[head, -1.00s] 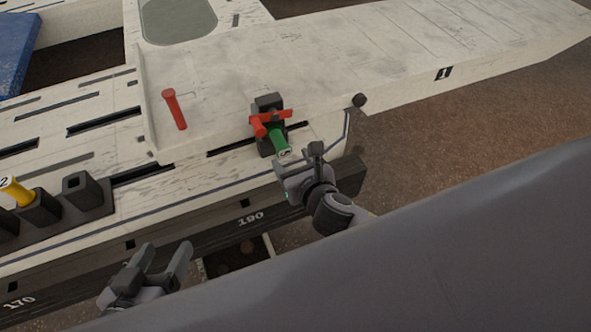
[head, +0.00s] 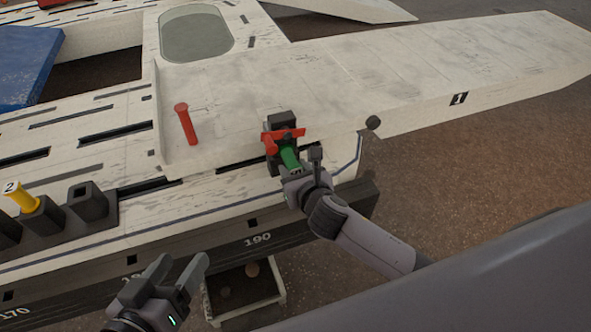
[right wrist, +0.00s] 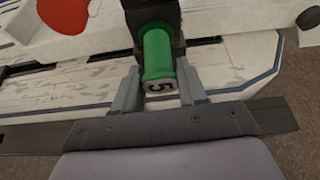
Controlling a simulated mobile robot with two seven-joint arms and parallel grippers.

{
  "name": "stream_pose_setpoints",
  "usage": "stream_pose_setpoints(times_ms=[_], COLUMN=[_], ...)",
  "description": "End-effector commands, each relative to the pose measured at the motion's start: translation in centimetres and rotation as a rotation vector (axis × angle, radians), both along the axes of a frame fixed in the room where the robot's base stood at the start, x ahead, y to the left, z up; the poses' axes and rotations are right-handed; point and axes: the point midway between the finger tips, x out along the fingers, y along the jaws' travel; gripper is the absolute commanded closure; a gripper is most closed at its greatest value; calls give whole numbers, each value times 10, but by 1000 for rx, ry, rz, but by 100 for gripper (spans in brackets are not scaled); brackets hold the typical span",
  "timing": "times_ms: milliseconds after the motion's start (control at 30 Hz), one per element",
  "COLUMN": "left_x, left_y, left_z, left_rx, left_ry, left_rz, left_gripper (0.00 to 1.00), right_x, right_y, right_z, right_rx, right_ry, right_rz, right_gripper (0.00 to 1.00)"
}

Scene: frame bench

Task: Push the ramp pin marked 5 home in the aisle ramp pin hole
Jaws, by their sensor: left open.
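The green ramp pin marked 5 (head: 289,157) sits with its far part in a black block (head: 283,122) on the ramp edge. Its near part sticks out towards me, and how deep it sits is hidden. In the right wrist view its numbered end (right wrist: 159,86) faces the camera. My right gripper (head: 302,165) is at this end, one finger on each side of the pin, with narrow gaps that look clear. My left gripper (head: 182,268) is open and empty at the lower left, away from the pin.
A red part (head: 284,137) crosses the block's front near the pin. A red pin (head: 186,124) stands at the ramp's left. A yellow pin marked 2 (head: 22,197) stands in a rack of black holders, beside an empty holder (head: 88,200). An open bin (head: 245,292) is below the beam.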

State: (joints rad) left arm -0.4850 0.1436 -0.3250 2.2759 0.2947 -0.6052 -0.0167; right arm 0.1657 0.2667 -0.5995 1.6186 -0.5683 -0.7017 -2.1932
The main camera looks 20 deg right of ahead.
Motion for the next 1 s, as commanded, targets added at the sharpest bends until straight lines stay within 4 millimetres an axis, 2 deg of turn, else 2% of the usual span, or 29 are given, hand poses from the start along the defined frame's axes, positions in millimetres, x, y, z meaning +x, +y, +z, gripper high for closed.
stream_pose_setpoints(times_ms=[367, 400, 467, 500, 800, 933, 1000], left_x=[0, 0, 0, 0, 0, 1, -3], left_y=[0, 0, 0, 0, 1, 4, 12], left_z=[2, 2, 1, 1, 1, 9, 6], left_rx=[1, 1, 1, 1, 4, 31, 67], left_ry=[0, 0, 0, 0, -3, -10, -2], left_rz=[1, 1, 1, 1, 1, 10, 23], left_gripper=[35, 35, 35, 35, 35, 35, 35], right_x=[1, 2, 1, 1, 1, -12, -23], right_y=[0, 0, 0, 0, 0, -1, 0], right_z=[1, 1, 0, 0, 0, 8, 13], right_rx=[-1, -1, -1, 0, 0, -1, -1], right_ry=[-1, -1, -1, -1, -1, 1, 1], right_rz=[0, 0, 0, 0, 0, 2, 3], right_gripper=[99, 52, 33, 29, 29, 29, 29])
